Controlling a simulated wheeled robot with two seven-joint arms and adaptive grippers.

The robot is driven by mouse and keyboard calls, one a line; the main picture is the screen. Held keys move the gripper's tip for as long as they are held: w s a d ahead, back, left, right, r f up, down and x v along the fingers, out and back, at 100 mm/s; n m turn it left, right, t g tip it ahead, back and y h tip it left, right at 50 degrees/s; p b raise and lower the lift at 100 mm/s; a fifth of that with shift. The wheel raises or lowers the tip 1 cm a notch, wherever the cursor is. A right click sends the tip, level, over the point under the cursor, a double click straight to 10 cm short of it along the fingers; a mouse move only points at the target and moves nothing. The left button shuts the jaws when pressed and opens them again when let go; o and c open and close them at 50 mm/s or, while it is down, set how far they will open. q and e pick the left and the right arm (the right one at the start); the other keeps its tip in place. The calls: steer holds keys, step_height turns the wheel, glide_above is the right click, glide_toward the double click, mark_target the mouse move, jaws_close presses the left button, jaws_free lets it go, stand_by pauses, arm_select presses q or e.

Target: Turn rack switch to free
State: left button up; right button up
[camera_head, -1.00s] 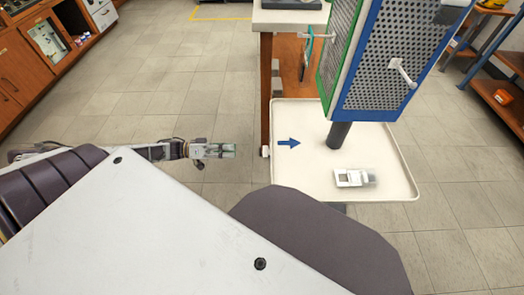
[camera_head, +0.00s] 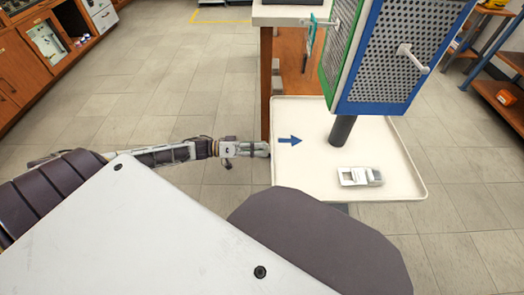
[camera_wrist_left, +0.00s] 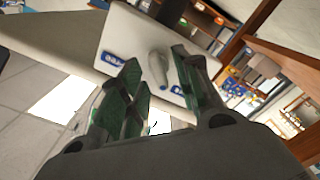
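The rack switch shows in the left wrist view as a grey lever (camera_wrist_left: 158,68) on a pale panel with blue labels, one on each side of it. The label text is too blurred to read. My left gripper (camera_wrist_left: 165,85) is open, its green-padded fingers on either side of the lever; I cannot tell whether they touch it. In the head view my left gripper (camera_head: 262,149) is at the left edge of the cream tray (camera_head: 300,112), level with the blue arrow, and hides the switch. My right gripper is out of view.
A blue-and-green perforated rack (camera_head: 380,55) stands on a dark post (camera_head: 341,130) over the tray. A white part (camera_head: 361,176) lies on the tray. A wooden bench (camera_head: 266,80) stands behind. The floor to the left is clear.

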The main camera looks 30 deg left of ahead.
arm_select(q)
steer(key=shift+w+d, duration=0.3)
steer(key=shift+d, duration=0.25)
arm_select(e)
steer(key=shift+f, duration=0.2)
arm_select(q)
jaws_close()
steer(key=shift+r+m, duration=0.1)
steer(key=shift+m, duration=0.2)
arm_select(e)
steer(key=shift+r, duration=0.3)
arm_select(q)
steer(key=m+p, duration=0.9)
steer(key=m, duration=0.8)
steer(key=shift+s, duration=0.2)
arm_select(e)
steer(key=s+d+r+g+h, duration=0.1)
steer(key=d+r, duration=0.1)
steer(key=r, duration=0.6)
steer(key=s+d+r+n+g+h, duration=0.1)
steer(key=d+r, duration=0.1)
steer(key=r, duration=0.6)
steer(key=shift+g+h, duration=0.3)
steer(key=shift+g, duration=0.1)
arm_select(q)
steer(key=shift+m, duration=0.3)
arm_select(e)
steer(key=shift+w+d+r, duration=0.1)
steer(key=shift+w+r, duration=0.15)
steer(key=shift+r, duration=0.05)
